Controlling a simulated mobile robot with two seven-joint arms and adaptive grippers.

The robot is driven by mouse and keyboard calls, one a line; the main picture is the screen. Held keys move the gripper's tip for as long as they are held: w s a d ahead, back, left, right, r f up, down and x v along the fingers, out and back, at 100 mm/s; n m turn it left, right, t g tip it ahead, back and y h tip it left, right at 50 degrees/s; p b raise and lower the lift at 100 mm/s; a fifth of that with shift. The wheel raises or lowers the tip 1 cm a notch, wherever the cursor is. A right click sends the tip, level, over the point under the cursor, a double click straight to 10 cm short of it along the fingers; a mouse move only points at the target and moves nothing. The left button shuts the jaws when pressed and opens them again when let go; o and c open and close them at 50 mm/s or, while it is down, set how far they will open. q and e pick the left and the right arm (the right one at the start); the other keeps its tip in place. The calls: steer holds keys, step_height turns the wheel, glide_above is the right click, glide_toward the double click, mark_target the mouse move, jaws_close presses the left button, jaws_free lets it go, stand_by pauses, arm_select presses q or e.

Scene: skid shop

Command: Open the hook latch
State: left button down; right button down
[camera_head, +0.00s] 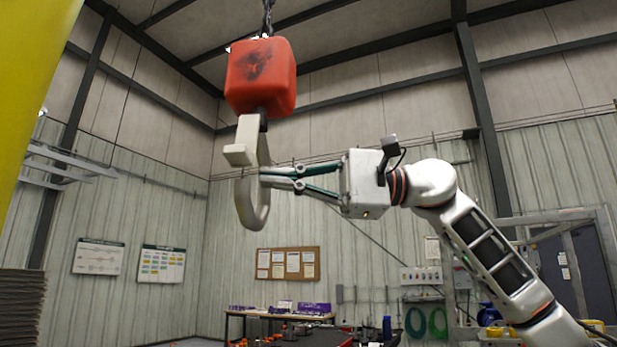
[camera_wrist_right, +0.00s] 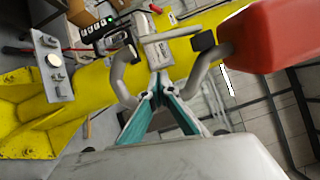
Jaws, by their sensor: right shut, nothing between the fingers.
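A pale grey hook (camera_head: 259,205) hangs below an orange-red hook block (camera_head: 262,75) on a chain. A light block-shaped part (camera_head: 239,154) sticks out of the hook's left side; I cannot tell if it is the latch. My right gripper (camera_head: 264,178) comes in from the right, with its fingers shut and empty, its tips at the hook. In the right wrist view the fingertips (camera_wrist_right: 158,82) are together between two curved grey parts of the hook (camera_wrist_right: 122,78), with a grey bar-like part just beyond them. Contact is unclear. My left gripper is out of view.
A large yellow surface (camera_head: 28,75) fills the left edge, and yellow structure (camera_wrist_right: 85,85) lies behind the hook in the wrist view. A workbench (camera_head: 280,314) stands low at the back. A corkboard (camera_head: 288,264) hangs on the wall. The air left of the hook looks open.

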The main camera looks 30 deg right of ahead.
mark_target(243, 135)
steer(key=shift+s+a+r, duration=0.2)
steer(key=shift+s+a, duration=0.55)
steer(key=shift+s+a+r, duration=0.15)
steer(key=shift+s+a, duration=0.55)
